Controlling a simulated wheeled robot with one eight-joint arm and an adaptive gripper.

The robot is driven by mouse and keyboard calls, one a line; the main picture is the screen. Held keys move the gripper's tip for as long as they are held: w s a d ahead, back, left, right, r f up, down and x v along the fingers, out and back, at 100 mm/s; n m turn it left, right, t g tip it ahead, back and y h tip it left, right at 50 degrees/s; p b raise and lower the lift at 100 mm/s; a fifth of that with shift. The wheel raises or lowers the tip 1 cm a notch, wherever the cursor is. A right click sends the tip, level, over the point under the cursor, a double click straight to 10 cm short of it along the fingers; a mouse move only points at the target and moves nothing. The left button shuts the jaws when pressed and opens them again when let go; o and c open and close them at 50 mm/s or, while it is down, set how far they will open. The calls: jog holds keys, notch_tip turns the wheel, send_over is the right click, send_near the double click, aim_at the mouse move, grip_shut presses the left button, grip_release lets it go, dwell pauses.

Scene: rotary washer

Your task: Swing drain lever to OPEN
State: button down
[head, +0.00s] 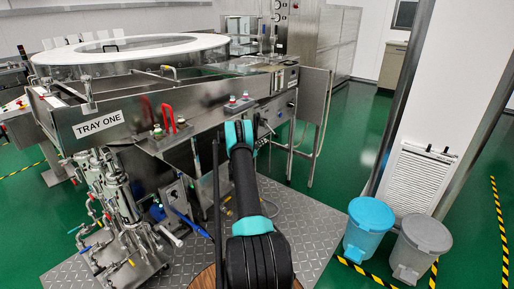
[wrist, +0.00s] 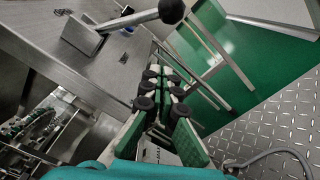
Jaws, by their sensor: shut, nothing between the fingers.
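A lever with a grey rod (wrist: 125,22) and a black ball knob (wrist: 171,10) shows at the top of the wrist view. Its rod rises from a square metal block (wrist: 82,38) on a steel panel. Small dark labels lie on the panel near the lever, too small to read. My gripper (wrist: 162,82) is shut and empty, below the knob in the picture and apart from it. In the head view, my black and teal arm reaches toward the washer's front edge. My gripper's fingers are not clear there, and I cannot pick out the ball-knob lever.
The rotary washer's steel front (head: 125,120) reads "TRAY ONE". A red handle (head: 168,119) stands on its ledge, and a blue-handled lever (head: 184,215) sits lower. Pipework (head: 118,195) is at left. Blue (head: 369,228) and grey (head: 420,246) bins stand right. Green floor is open beyond.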

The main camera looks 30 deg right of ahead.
aim_at(273, 132)
jog(key=shift+s+d+r, duration=0.2)
jog(key=shift+d+r, duration=0.1)
jog(key=shift+d, duration=0.6)
jog(key=shift+s+d+r, duration=0.25)
jog(key=shift+d+r, duration=0.1)
jog(key=shift+d, duration=0.55)
jog(key=shift+s+d+r, duration=0.2)
jog(key=shift+d+r, duration=0.1)
jog(key=shift+d, duration=0.6)
jog(key=shift+s, duration=0.15)
